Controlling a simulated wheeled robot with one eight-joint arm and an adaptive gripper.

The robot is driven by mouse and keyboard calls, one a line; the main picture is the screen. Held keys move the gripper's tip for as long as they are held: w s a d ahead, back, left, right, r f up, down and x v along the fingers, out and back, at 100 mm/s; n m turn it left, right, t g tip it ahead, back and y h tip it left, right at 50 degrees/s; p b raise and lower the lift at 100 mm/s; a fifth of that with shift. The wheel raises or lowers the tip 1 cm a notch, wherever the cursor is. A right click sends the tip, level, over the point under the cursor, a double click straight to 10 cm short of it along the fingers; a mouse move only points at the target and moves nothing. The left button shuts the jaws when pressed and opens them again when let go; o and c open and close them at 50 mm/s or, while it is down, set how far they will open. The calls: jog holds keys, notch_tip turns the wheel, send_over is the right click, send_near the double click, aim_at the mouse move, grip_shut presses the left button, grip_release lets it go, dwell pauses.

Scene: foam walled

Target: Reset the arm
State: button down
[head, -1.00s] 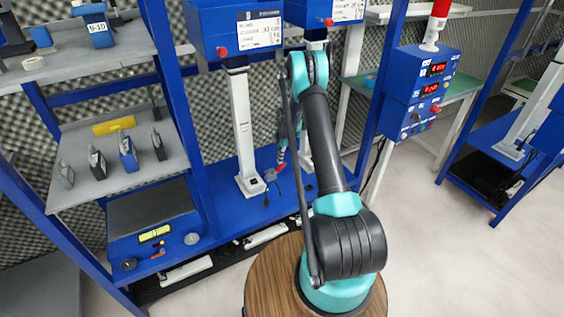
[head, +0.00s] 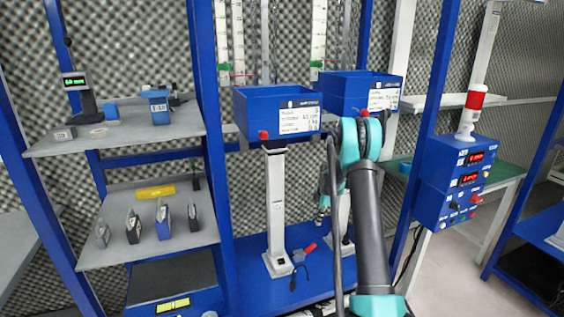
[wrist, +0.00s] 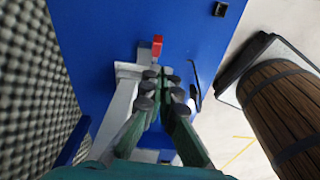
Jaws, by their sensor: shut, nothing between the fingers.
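My arm rises from the bottom of the head view, a dark link with teal joints, and bends at a teal elbow near the blue bins. Its far part hangs down beyond the elbow, partly hidden by the nearer link and a cable. In the wrist view my gripper (wrist: 162,80) points at the blue bench top (wrist: 95,30). Its green fingers with dark round pads are together and hold nothing. I cannot tell whether the fingers touch anything.
Two blue bins (head: 258,113) stand on white posts (head: 277,205) close to the arm. A blue control box (head: 430,190) with a red lamp (head: 475,100) is at the right. A grey shelf (head: 110,245) with small instruments is at the left. Pale floor (head: 460,270) is clear at lower right.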

jog(key=s+a+r+m+t, duration=0.2)
jog(key=s+r+m, duration=0.8)
jog(key=s+r, duration=0.8)
jog(key=s+f+m+t+h, duration=0.1)
jog(key=s+m, duration=0.9)
jog(key=s, duration=1.6)
jog(key=shift+s+a+f+m+t, duration=0.15)
jog(key=shift+a+f+m+t, duration=0.3)
jog(key=shift+f+t, duration=0.4)
jog(key=shift+f, duration=0.1)
